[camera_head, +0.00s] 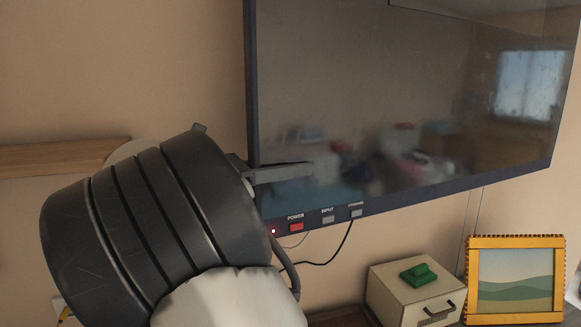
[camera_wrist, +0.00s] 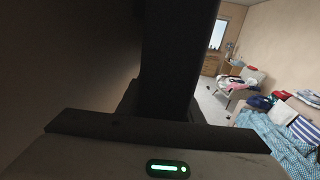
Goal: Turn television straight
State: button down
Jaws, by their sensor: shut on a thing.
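The television (camera_head: 400,110) is a large dark flat screen on the wall side of the head view. It sits tilted in the picture, its lower edge rising to the right. Red and grey buttons and a small red light show at its lower left. My gripper (camera_head: 275,172) is shut on the television's left edge, near the lower corner. One finger lies across the front of the screen; the other is hidden behind it. In the wrist view a dark upright shape, apparently the television's edge (camera_wrist: 178,60), rises right in front of my gripper.
A small cream drawer box (camera_head: 398,295) with a green object on top (camera_head: 418,273) and a yellow-framed picture (camera_head: 515,280) stand below the screen. Black cables (camera_head: 335,250) hang beneath it. A wooden shelf (camera_head: 60,157) is at left. A bed (camera_wrist: 270,135) with laundry shows in the wrist view.

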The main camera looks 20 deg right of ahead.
jog(key=shift+w+a+r+p, duration=0.1)
jog(key=shift+w+r+p, duration=0.2)
jog(key=shift+p, duration=0.2)
jog(key=c, duration=2.5)
grip_release()
jog(key=w+a+p, duration=0.1)
jog(key=w+p, duration=0.4)
jog(key=w, duration=0.1)
jog(key=shift+r, duration=0.15)
jog(key=shift+w+a, duration=0.15)
jog(key=shift+w, duration=0.15)
jog(key=shift+f, duration=0.3)
jog(key=o, duration=1.3)
jog(key=shift+w+f, duration=0.1)
